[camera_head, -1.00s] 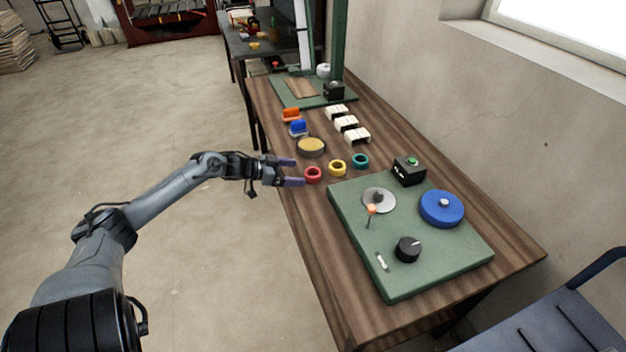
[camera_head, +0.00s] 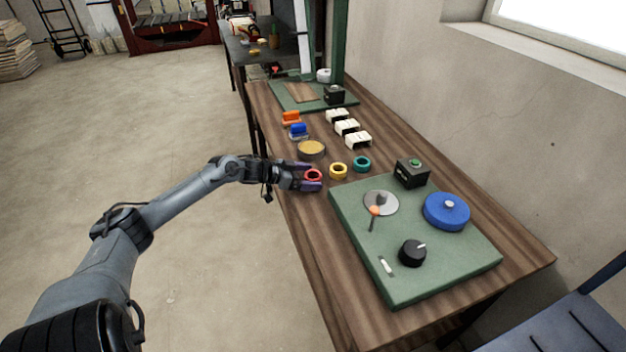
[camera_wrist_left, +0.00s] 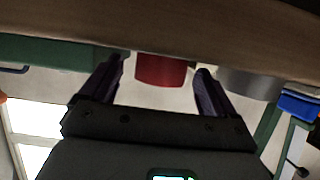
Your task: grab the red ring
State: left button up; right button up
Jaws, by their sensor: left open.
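The red ring (camera_head: 313,175) lies on the wooden table near its left edge. My left gripper (camera_head: 309,179) is open, with its purple fingers at the ring. In the left wrist view the red ring (camera_wrist_left: 162,70) shows between the two open fingertips of the gripper (camera_wrist_left: 160,80), with gaps on both sides. I cannot tell whether a finger touches it. My right gripper is not in view.
A yellow ring (camera_head: 338,171) and a teal ring (camera_head: 362,164) stand to the right of the red one. A round tan-topped dish (camera_head: 311,150) is just behind it. A green board (camera_head: 341,219) with knobs fills the table's near part.

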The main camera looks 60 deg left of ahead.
pick_arm(q)
jog(key=c, duration=1.1)
jog(key=shift+r, duration=0.15)
